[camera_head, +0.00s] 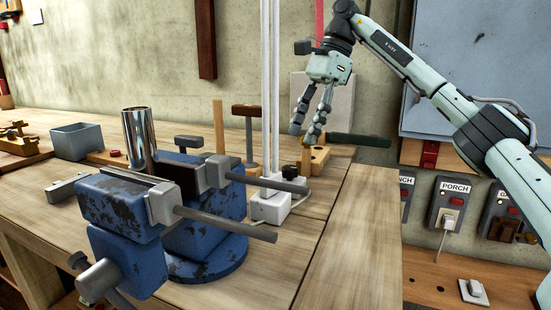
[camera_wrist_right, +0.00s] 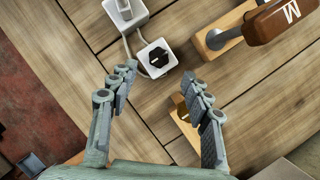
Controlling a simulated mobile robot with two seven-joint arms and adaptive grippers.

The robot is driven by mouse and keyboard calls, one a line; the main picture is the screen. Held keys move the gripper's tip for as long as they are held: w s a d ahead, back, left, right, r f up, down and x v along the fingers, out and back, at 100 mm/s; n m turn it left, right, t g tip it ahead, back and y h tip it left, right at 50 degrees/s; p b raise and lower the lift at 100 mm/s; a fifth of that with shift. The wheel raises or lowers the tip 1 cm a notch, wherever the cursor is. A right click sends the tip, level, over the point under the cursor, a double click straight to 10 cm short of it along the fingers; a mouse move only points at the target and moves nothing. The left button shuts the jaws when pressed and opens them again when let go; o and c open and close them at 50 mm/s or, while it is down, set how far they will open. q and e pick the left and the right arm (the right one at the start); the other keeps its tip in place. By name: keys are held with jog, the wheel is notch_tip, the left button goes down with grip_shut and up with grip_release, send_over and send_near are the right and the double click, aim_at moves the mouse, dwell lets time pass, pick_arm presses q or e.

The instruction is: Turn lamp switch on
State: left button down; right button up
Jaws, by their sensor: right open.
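A small white box with a black part on top (camera_wrist_right: 155,57) lies on the bench with a cable. It looks like the lamp switch, though its setting is too small to read. A second white piece (camera_wrist_right: 125,10) is joined to it by the cable at the top edge. In the head view a white base (camera_head: 270,207) stands under two tall white poles. My right gripper (camera_head: 304,132) is open and empty above the back of the bench. In the wrist view its spread fingers (camera_wrist_right: 158,80) flank the view just below the box, apart from it. My left gripper is out of view.
A blue vise (camera_head: 205,235) with grey bars fills the bench's front left, with a chrome cylinder (camera_head: 138,138) by it. A brown tool marked M (camera_wrist_right: 280,20) and wooden blocks (camera_head: 320,155) stand near the gripper. Wall switches, one labelled PORCH (camera_head: 447,205), are at right.

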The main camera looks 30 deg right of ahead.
aim_at(290, 167)
jog(key=x, duration=0.7)
jog(key=shift+f, duration=0.25)
grip_shut()
jog(key=shift+s+m+t, duration=0.2)
jog(key=shift+m+t, duration=0.5)
jog(key=shift+m, duration=1.1)
jog(key=m+t+h, duration=0.1)
jog(key=m, duration=0.2)
jog(key=shift+a+m, duration=0.1)
jog(key=shift+m, duration=0.2)
jog(key=m+h, duration=0.1)
jog(key=m, duration=0.2)
jog(key=m+t+h, duration=0.1)
jog(key=m, duration=0.2)
jog(key=shift+s+a+m+t, duration=0.2)
jog(key=shift+m+t, duration=0.1)
jog(key=shift+m, duration=0.1)
grip_release()
jog(key=v, duration=1.2)
